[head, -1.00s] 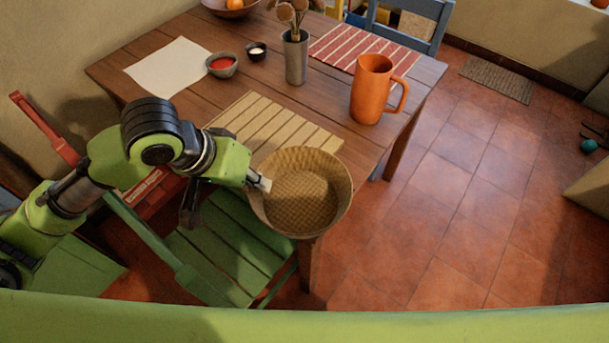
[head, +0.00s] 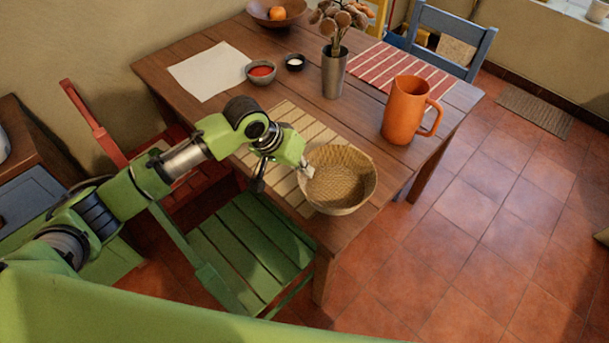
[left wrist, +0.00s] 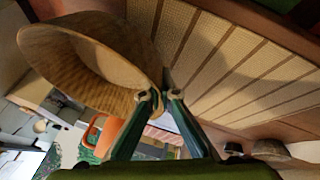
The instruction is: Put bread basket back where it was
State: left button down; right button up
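The woven bread basket (head: 338,184) is in the head view, above the near corner of the table (head: 375,207). It overlaps the right part of the tan slatted placemat (head: 262,153). My left gripper (head: 306,172) is shut on the basket's left rim. In the left wrist view the basket (left wrist: 85,55) hangs off the fingertips (left wrist: 160,98), and the placemat (left wrist: 225,62) shows beside it. I cannot tell whether the basket's bottom touches the table. My right gripper is not in view.
An orange mug (head: 404,110) stands right of the basket, and a metal vase (head: 334,72) behind it. Small bowls (head: 261,73), white paper (head: 211,70) and a red striped mat (head: 394,75) lie farther back. A green chair (head: 251,240) stands below my arm.

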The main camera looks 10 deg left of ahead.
pick_arm(q)
notch_tip(320, 180, down, 2)
jog(key=shift+f, duration=0.5)
jog(key=shift+f, duration=0.15)
jog(key=c, duration=2.3)
grip_release()
jog(key=shift+r, duration=0.2)
jog(key=v, duration=1.2)
